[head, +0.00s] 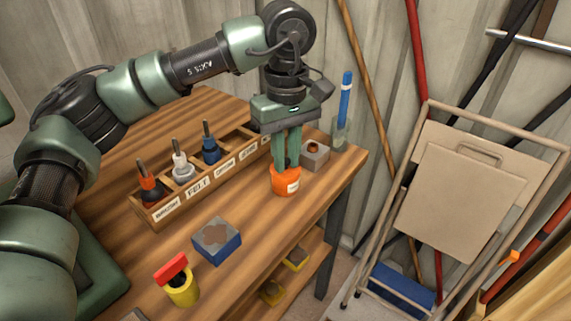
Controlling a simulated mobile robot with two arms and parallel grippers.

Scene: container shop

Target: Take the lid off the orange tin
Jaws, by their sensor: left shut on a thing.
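The orange tin (284,183) stands upright on the wooden workbench, near its right edge, with a small white label on its front. My left gripper (287,163) points straight down over it, its green fingers reaching the top of the tin. The fingers are closed on a small dark part at the top of the tin, which looks like the lid's knob. The fingers hide most of the tin's top, so I cannot tell whether the lid is seated or raised. My right gripper is not in view.
A labelled wooden rack (150,217) with several brushes or tools stands behind and left. A grey block (315,155) and a clear holder with a blue tube (346,95) are close behind the tin.

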